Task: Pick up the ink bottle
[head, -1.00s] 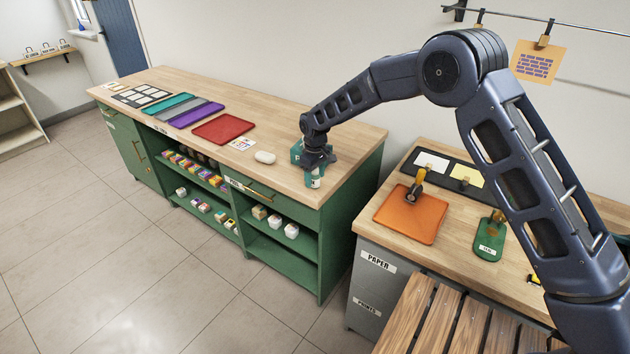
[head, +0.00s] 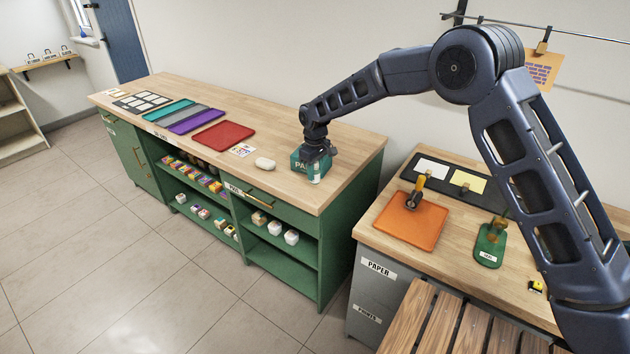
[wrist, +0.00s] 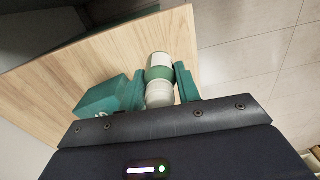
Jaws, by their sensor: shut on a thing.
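The ink bottle, a small white bottle with a green band, is between the fingers of my gripper (wrist: 160,88) in the wrist view, where its green band (wrist: 159,73) shows. My gripper is shut on it. In the head view the bottle (head: 314,174) hangs upright below my gripper (head: 316,158), near the front right end of the green counter (head: 348,165). It seems slightly above the wooden top, but the gap is hard to see.
A teal box (head: 298,164) with partly hidden lettering stands close behind the bottle; it also shows beside the fingers in the wrist view (wrist: 98,98). A white rounded object (head: 265,164) and a red tray (head: 222,136) lie to the left. The right counter holds an orange mat (head: 412,222).

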